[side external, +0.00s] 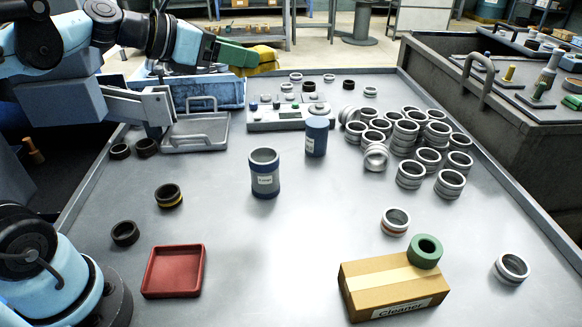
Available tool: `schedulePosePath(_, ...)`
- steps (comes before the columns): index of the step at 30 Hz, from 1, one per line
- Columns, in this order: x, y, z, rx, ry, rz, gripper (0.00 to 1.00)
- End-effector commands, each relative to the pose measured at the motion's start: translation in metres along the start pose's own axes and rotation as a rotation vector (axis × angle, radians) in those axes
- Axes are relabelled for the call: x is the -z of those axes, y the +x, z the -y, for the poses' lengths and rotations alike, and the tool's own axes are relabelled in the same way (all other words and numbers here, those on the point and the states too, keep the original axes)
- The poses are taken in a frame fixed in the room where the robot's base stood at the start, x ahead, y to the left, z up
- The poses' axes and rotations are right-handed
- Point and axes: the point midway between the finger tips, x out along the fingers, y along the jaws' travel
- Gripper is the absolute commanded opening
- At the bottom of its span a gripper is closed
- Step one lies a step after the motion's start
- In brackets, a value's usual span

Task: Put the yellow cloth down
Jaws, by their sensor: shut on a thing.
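The yellow cloth (262,58) is bunched at the tip of my gripper (246,57), near the top of the side external view. My gripper has green fingers and is shut on the cloth. It holds the cloth up in the air, over the far left part of the grey table (320,240). The cloth's far side and the part between the fingers are hidden.
A control box (278,117), a blue canister (316,136), a labelled jar (264,173) and several metal rings (408,135) stand on the table. A red tray (174,271) and a cardboard box (392,284) are in front. The front middle is clear.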

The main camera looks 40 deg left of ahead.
Motion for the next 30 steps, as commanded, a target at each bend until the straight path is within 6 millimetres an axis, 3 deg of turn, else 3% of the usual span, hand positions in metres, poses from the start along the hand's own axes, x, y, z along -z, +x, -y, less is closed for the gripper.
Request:
schedulePosePath(20,-0.002,0.004,-0.003,0.002,0.000,0.000,0.25)
schedulePosePath(30,-0.009,0.049,-0.034,0.018,0.006,-0.003,0.25)
